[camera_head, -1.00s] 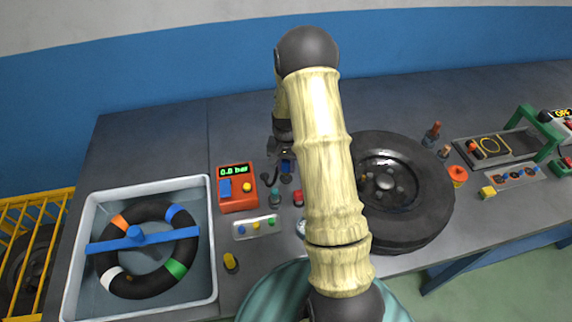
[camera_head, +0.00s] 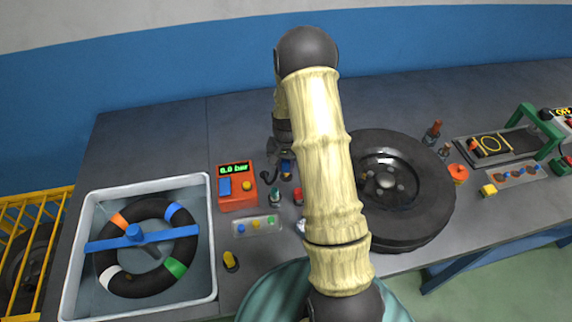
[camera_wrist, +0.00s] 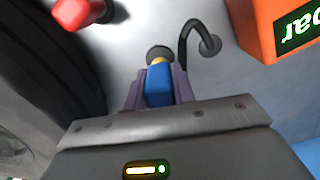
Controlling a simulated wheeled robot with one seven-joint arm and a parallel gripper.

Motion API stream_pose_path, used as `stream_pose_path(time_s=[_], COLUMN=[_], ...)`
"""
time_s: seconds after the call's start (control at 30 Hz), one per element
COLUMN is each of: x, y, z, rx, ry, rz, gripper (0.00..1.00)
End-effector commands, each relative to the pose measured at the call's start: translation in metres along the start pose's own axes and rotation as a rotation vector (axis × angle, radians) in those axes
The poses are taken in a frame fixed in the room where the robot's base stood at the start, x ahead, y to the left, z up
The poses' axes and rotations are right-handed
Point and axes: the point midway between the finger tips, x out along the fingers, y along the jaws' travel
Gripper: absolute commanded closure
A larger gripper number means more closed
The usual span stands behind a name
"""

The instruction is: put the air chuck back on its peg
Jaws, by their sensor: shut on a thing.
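In the wrist view the blue air chuck (camera_wrist: 158,88) with a brass-yellow tip is between the purple-grey fingers of my gripper (camera_wrist: 157,76), which is shut on it. The tip is over a dark round disc (camera_wrist: 159,53), which may be the peg's place. I cannot tell whether they touch. A black curved hook or hose (camera_wrist: 184,35) rises beside the disc and ends at a grey round base.
The tyre (camera_head: 400,215) lies close on the right. A grey water tub (camera_head: 213,255) with a striped ring is at left. The back left table is clear.

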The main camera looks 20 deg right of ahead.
Motion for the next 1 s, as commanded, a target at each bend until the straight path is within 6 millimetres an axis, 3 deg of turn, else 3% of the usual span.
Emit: stream_pose_path(time_s=[1.0], x=[0.012], y=[0.0], z=[0.0], rx=[0.0], ry=[0.0], rz=[0.0], gripper=[0.97])
